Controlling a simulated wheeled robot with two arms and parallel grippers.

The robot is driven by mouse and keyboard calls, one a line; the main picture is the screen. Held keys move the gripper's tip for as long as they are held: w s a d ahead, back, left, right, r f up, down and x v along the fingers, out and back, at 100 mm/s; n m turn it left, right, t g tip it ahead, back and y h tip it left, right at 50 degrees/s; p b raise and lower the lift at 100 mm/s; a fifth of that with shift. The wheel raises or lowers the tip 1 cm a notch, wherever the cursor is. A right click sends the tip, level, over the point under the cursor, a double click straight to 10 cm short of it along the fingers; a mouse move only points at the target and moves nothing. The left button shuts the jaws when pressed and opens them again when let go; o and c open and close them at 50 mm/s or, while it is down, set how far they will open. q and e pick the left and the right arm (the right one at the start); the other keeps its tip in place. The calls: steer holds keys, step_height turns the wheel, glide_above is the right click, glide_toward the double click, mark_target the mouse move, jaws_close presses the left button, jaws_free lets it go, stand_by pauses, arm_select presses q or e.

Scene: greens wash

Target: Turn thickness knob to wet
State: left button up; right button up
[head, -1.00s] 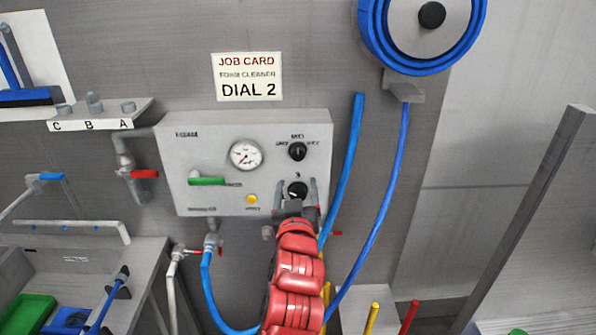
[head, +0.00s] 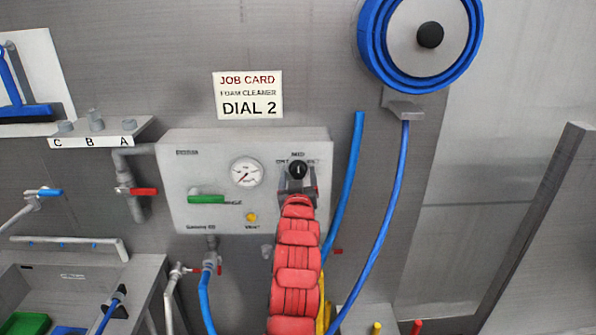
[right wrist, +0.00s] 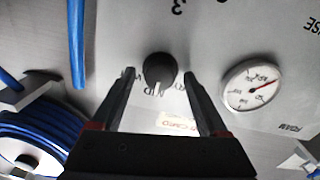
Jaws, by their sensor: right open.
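The thickness knob (head: 298,170) is the black upper knob on the grey foam panel (head: 180,160), below a small MID label. In the right wrist view the knob (right wrist: 159,68) shows upside down, its white pointer toward MID. My right gripper (head: 297,175) is open at this knob. In the right wrist view its fingers (right wrist: 159,74) stand on either side of the knob, with small gaps showing. The lower dial knob is hidden behind my right gripper and arm. My left gripper is not in view.
A pressure gauge (head: 247,172), a green handle (head: 206,199) and a yellow button (head: 251,217) are left of the knob on the panel. A job card (head: 248,95) above reads DIAL 2. A blue hose (head: 347,195) hangs right of the panel.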

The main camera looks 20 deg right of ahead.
steer(key=shift+w+d, duration=0.1)
steer(key=shift+w, duration=0.2)
steer(key=shift+c, duration=0.2)
